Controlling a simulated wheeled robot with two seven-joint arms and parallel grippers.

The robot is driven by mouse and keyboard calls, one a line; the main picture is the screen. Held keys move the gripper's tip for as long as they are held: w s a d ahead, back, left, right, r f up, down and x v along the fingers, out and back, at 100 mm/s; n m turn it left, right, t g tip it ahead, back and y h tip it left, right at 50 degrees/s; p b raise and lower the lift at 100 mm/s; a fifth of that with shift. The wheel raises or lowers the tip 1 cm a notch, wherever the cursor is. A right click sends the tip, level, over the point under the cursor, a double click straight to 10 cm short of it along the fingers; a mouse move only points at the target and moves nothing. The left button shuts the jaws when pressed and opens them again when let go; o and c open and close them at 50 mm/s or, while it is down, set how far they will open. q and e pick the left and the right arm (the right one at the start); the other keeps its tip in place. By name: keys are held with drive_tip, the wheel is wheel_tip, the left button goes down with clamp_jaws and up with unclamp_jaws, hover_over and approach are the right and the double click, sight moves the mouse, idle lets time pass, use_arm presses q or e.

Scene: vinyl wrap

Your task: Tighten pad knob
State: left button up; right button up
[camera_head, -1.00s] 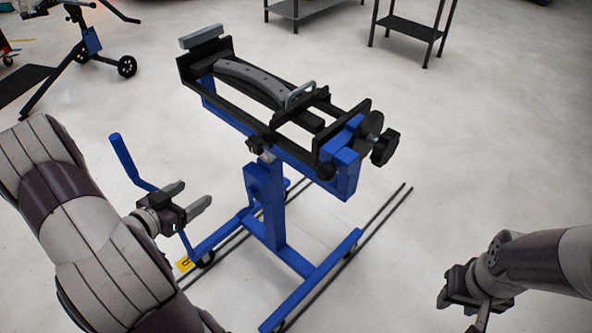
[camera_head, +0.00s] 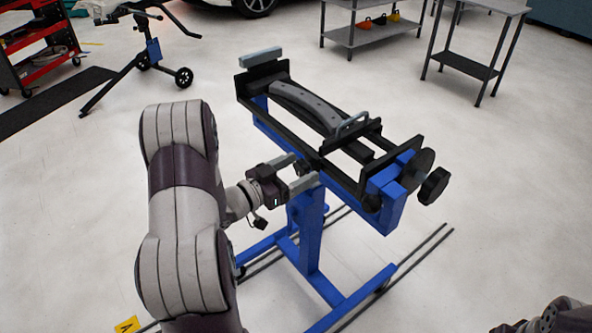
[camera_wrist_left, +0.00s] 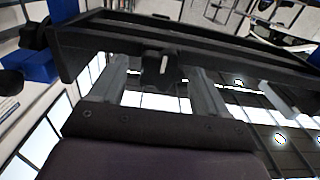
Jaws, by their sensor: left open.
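A blue stand with a black clamp frame (camera_head: 345,178) stands in the middle of the head view. A curved grey pad (camera_head: 305,105) lies on its top. My left gripper (camera_head: 297,172) is open at the near-left side of the frame. In the wrist view, a small dark knob-like part (camera_wrist_left: 160,66) under the frame rail lies between my left fingers, with gaps on both sides. In the head view the gripper mostly hides that part. A large black knob (camera_head: 433,186) sits at the frame's right end. My right arm (camera_head: 560,316) shows only at the bottom right corner; its fingers are out of view.
The stand's blue legs (camera_head: 350,295) spread over the floor below my left gripper. A grey work table (camera_head: 470,60) and a shelf (camera_head: 375,32) stand at the back. A red tool cart (camera_head: 40,50) is at the far left. Open floor lies right of the stand.

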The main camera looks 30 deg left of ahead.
use_arm(q)
drive_tip(key=c, duration=1)
drive_tip(key=shift+f, duration=0.1)
drive_tip(key=shift+f+m+b, duration=0.15)
drive_tip(key=shift+m+b, duration=0.8)
drive_tip(key=shift+m, duration=0.15)
drive_tip(key=m+b, duration=0.3)
drive_tip(key=m, duration=0.1)
drive_tip(key=shift+d+f+b, duration=0.1)
drive_tip(key=shift+d+b, duration=0.05)
drive_tip(key=shift+b, duration=0.2)
drive_tip(key=m+b, duration=0.4)
drive_tip(key=b, duration=0.1)
drive_tip(key=m+b, duration=0.4)
drive_tip(key=b, duration=0.2)
drive_tip(key=f+m+b, duration=0.1)
drive_tip(key=m+b, duration=0.4)
drive_tip(key=shift+s+d, duration=0.1)
drive_tip(key=m+b, duration=0.6)
drive_tip(key=b, duration=0.3)
drive_tip(key=m+b, duration=0.7)
drive_tip(key=b, duration=0.2)
drive_tip(key=shift+a+m, duration=0.2)
drive_tip(key=shift+m, duration=0.1)
drive_tip(key=shift+r+m+b, duration=0.15)
drive_tip(key=shift+m+b, duration=0.6)
drive_tip(key=shift+b, duration=0.1)
drive_tip(key=shift+r+m+b, duration=0.15)
drive_tip(key=shift+m+b, duration=0.6)
drive_tip(key=shift+b, duration=0.1)
